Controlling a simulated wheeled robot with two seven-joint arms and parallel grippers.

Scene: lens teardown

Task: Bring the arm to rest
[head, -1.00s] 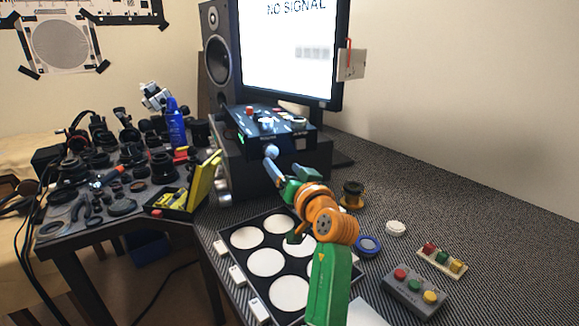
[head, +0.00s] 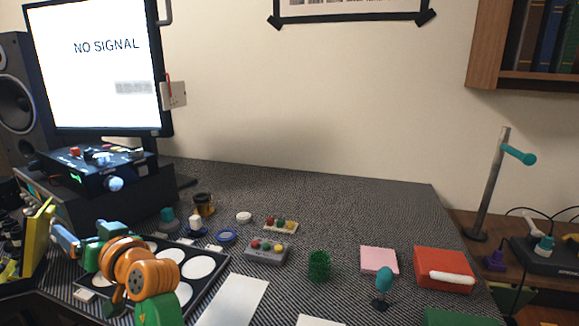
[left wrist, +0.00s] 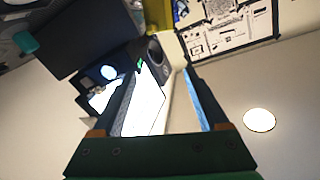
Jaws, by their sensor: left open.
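My left arm, green and orange, comes in at the lower left of the head view. Its left gripper (head: 62,238) has blue-grey fingers and is raised in front of the dark box below the monitor. In the left wrist view the same gripper (left wrist: 163,100) has its two fingers well apart with nothing held between them. That view is tilted and shows the lit screen, a speaker and a wall poster beyond the fingers. My right gripper is in neither current view.
The black tray with white discs (head: 207,291) lies partly behind my arm. The grey button box (head: 266,252), green cup (head: 318,266), pink pad (head: 379,260) and red box (head: 443,269) stand to the right. The back of the mat (head: 350,205) is clear.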

